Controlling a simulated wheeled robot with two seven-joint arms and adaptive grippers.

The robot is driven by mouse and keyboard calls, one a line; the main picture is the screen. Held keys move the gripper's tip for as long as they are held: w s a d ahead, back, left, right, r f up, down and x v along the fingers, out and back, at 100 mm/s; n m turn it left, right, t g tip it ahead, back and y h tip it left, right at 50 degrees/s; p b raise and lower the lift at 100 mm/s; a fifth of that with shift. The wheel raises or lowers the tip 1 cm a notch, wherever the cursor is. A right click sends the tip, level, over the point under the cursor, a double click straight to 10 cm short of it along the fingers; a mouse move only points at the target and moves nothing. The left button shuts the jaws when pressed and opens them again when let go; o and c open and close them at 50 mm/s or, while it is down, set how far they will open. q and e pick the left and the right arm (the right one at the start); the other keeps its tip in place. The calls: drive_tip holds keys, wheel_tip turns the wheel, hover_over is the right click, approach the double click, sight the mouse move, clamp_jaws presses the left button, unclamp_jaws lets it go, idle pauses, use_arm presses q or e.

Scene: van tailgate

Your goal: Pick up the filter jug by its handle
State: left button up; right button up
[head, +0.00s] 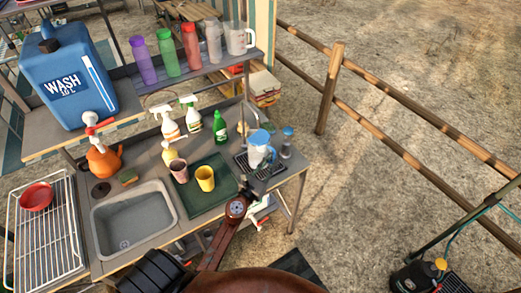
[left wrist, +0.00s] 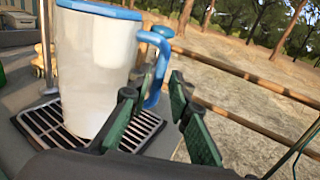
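The filter jug (head: 262,152) has a whitish clear body, a blue lid and a blue handle. It stands upright on a dark slotted drip tray (head: 270,171) at the right end of the counter. In the left wrist view the jug (left wrist: 95,70) is close, with its handle (left wrist: 162,62) on the right side. My left gripper (head: 246,187) is at the counter edge just in front of the jug. In the left wrist view its green-padded fingers (left wrist: 155,108) are apart, with the handle's lower part between or just beyond them. Contact cannot be told. My right gripper is not in view.
A dark bottle with a blue top (head: 287,142) stands right of the jug. A green tray (head: 215,192) with a yellow cup (head: 205,178) and a pink cup (head: 179,170) lies left. A green bottle (head: 220,127) stands behind. Open ground lies right of the counter.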

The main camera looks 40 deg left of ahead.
sight(274, 156)
use_arm(q)
drive_tip(key=w, duration=0.3)
drive_tip(key=shift+a+f, duration=0.1)
drive_tip(key=shift+a, duration=0.1)
drive_tip(key=shift+w, duration=0.1)
drive_tip(key=c, duration=0.5)
clamp_jaws()
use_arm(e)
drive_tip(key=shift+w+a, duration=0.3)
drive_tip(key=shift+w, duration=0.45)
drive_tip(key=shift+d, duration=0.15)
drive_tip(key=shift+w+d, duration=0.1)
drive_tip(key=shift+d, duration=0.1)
